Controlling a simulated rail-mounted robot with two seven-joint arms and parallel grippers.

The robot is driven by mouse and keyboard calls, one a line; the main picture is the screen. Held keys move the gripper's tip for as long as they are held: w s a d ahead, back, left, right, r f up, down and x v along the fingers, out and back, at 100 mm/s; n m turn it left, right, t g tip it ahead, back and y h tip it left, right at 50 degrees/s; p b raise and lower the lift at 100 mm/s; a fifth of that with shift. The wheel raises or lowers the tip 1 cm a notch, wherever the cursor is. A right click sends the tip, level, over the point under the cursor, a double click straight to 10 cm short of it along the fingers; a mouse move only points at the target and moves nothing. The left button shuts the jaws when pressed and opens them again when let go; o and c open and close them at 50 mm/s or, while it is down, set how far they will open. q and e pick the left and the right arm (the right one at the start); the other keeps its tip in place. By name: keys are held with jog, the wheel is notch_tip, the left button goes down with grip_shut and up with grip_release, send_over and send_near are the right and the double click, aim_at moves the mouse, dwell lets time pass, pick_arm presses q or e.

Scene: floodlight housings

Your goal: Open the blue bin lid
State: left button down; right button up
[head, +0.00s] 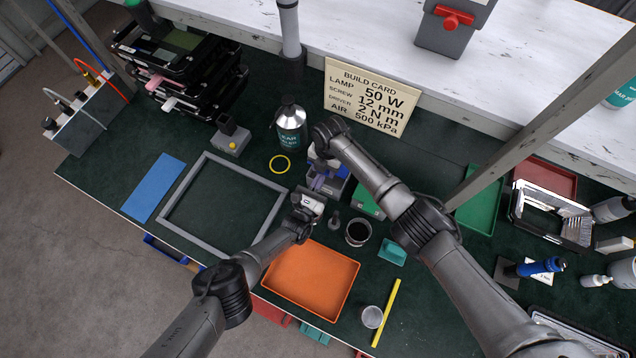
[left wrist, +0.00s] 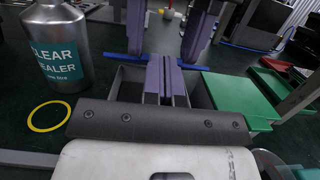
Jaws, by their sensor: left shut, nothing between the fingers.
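The blue bin (head: 340,187) stands mid-bench, beside a green-lidded bin (head: 368,203). In the left wrist view a thin blue edge (left wrist: 197,67) crosses behind my left fingers, with grey bin walls (left wrist: 129,84) below it. The lid's exact position is mostly hidden by the grippers. My left gripper (head: 319,184) is at the near side of the blue bin; its purple fingers (left wrist: 166,78) are together and empty. My right gripper (left wrist: 166,35) comes down from above on the far side of the bin, its two purple fingers apart. Contact with the lid cannot be told.
A sealer bottle (head: 290,127) and yellow ring (head: 280,164) are left of the bin. A dark cup (head: 358,233), orange tray (head: 311,280) and grey frame (head: 171,197) lie nearer the front. The build card (head: 370,97) stands behind.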

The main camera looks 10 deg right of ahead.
jog(key=shift+d+f, duration=0.2)
jog(key=o, duration=1.3)
jog(key=shift+r, duration=0.1)
jog(key=shift+w+a, duration=0.1)
jog(key=shift+r, duration=0.15)
